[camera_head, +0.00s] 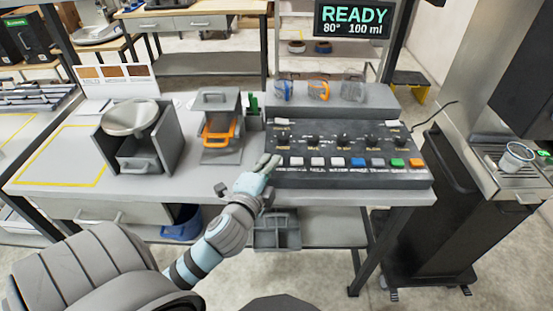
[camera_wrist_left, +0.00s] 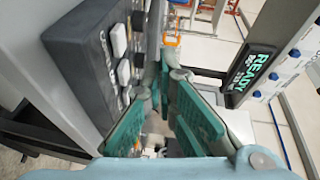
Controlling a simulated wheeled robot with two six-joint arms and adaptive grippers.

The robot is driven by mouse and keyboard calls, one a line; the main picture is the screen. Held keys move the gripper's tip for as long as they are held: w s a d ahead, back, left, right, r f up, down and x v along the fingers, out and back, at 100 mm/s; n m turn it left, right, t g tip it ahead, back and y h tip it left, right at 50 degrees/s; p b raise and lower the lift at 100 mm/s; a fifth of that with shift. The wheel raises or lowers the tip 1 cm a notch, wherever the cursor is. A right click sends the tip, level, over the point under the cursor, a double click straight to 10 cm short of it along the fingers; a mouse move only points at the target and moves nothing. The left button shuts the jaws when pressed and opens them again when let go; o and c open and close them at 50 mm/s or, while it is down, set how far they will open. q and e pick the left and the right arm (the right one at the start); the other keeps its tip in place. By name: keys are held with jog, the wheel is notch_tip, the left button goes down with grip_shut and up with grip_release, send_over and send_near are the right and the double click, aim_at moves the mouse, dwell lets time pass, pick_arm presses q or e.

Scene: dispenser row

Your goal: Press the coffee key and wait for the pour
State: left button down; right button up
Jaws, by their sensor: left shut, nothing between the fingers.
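The dark control panel (camera_head: 345,178) sits on the bench with a front row of keys, several white (camera_head: 317,162), then blue (camera_head: 358,162), green (camera_head: 397,162) and orange (camera_head: 416,162). Their labels are too small to read, so I cannot tell which is the coffee key. My left gripper (camera_head: 268,162) is shut and empty at the panel's left end, by the leftmost keys; contact cannot be told. In the left wrist view its teal fingers (camera_wrist_left: 160,95) are beside the panel (camera_wrist_left: 85,60) and a white key (camera_wrist_left: 119,40). A display (camera_head: 353,18) reads READY, 80°, 100 ml.
A clear cup (camera_head: 516,157) stands on the metal unit at the right. Several small cups (camera_head: 318,90) stand on the ledge behind the panel. A grey holder with an orange part (camera_head: 220,130) and a round-lidded bin (camera_head: 132,118) stand left of my gripper.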

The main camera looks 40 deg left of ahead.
pick_arm(q)
jog(key=w+d+r+m+t+h, duration=0.2)
jog(key=r+m+t, duration=0.1)
jog(key=r+m, duration=0.25)
jog(key=w+d+r+m+t+h, duration=0.1)
jog(key=w+r+m+t+h, duration=0.15)
jog(key=r+m, duration=0.3)
jog(key=d+r+m+g+h, duration=0.1)
jog(key=d+r+m+h, duration=0.2)
jog(key=d+m+h, duration=0.55)
jog(key=d+r+m+g+h, duration=0.1)
jog(key=r+m+g+h, duration=0.3)
jog(key=m, duration=1)
jog(key=w+a+f+m+g+y, duration=0.1)
jog(key=a+f+m+g+y, duration=0.2)
jog(key=m, duration=0.5)
jog(key=w+a+f+m+g+y, duration=0.1)
jog(key=w+a+f+m+g, duration=0.15)
jog(key=f+m, duration=0.45)
jog(key=s+a+m+g+y, duration=0.1)
jog(key=a+m+y, duration=0.3)
jog(key=a, duration=0.7)
jog(key=shift+s+g+y, duration=0.3)
jog(key=shift+y, duration=0.6)
jog(key=shift+f, duration=0.15)
